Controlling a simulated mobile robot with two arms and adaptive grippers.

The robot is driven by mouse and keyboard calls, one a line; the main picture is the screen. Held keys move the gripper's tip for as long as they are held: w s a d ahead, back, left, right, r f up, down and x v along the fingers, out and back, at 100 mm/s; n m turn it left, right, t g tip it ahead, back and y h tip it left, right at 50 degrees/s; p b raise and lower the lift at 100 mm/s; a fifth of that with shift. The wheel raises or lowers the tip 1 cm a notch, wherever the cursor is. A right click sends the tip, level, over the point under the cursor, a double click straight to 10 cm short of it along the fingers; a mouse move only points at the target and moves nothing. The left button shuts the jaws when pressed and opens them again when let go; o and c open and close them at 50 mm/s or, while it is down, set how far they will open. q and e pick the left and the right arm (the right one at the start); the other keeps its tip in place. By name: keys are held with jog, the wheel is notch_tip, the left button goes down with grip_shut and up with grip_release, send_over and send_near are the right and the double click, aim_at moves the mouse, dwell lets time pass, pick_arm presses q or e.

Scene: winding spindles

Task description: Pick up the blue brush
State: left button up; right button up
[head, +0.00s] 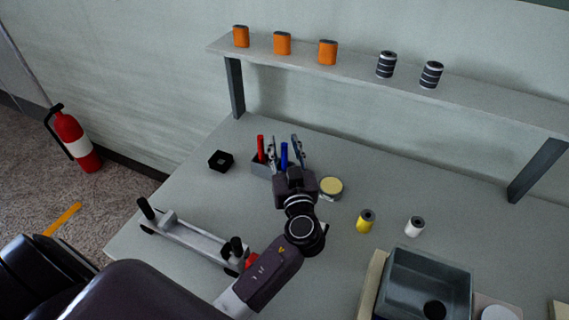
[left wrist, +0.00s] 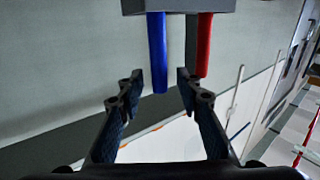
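The blue brush (head: 284,155) stands with its handle up in the small grey holder (head: 260,168). A red brush (head: 260,148) stands in the same holder, to the left of the blue one. My left gripper (head: 284,151) is open, with one finger on each side of the blue handle. The left wrist view shows the blue brush (left wrist: 158,50) between the open fingertips of my left gripper (left wrist: 160,82), with a gap on both sides. The red brush (left wrist: 204,45) there is close to the right finger, outside the grip. My right gripper is not in view.
A black block (head: 220,161) lies left of the holder and a round tin (head: 331,187) right of it. A yellow spool (head: 366,221) and a white spool (head: 415,226) stand farther right. A grey bin (head: 428,262) is front right. A shelf (head: 300,52) spans the back.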

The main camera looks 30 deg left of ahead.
pick_arm(q)
jog(key=shift+c, duration=0.6)
grip_shut()
jog(key=shift+r, duration=0.1)
